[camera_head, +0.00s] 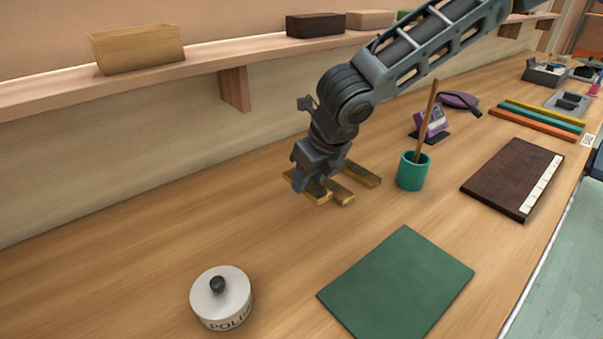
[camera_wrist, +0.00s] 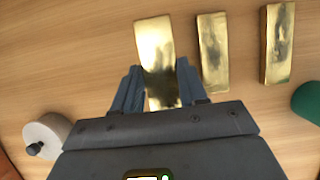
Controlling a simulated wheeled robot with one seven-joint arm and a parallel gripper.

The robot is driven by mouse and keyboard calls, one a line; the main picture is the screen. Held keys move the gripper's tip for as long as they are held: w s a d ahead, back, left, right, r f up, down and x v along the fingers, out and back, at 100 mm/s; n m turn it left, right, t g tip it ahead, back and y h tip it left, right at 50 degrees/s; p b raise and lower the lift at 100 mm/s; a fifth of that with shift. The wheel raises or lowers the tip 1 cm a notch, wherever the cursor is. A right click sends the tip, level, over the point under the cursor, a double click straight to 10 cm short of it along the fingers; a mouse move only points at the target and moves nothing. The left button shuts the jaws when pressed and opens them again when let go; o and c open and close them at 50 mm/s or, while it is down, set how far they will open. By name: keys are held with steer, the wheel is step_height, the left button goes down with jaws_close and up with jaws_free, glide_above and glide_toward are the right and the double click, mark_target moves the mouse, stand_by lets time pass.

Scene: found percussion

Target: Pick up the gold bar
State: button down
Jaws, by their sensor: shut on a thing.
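Three gold bars lie side by side in the wrist view. My gripper (camera_wrist: 162,92) is shut on the leftmost gold bar (camera_wrist: 156,52), with one finger along each long side. The middle gold bar (camera_wrist: 213,52) and the right gold bar (camera_wrist: 278,45) stand apart from the fingers. In the head view my gripper (camera_head: 315,188) points down over the held bar, which is partly hidden. The other bars show beside it, the far one (camera_head: 362,174) most clearly. I cannot tell whether the held bar touches the bench.
A green cup (camera_head: 412,172) with a stick stands right of the bars. A green mat (camera_head: 398,284) lies in front, and a white lidded pot (camera_head: 221,300) stands front left. A dark board (camera_head: 512,178) lies at right. A wall shelf (camera_head: 215,56) runs behind. The bench at left is clear.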

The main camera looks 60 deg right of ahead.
steer(key=s+d+r+p, duration=0.4)
steer(key=d+r+p, duration=0.2)
steer(key=d+p, duration=0.2)
steer(key=shift+s+d+p, duration=0.2)
steer(key=shift+d+p, duration=0.15)
steer(key=shift+p, duration=0.15)
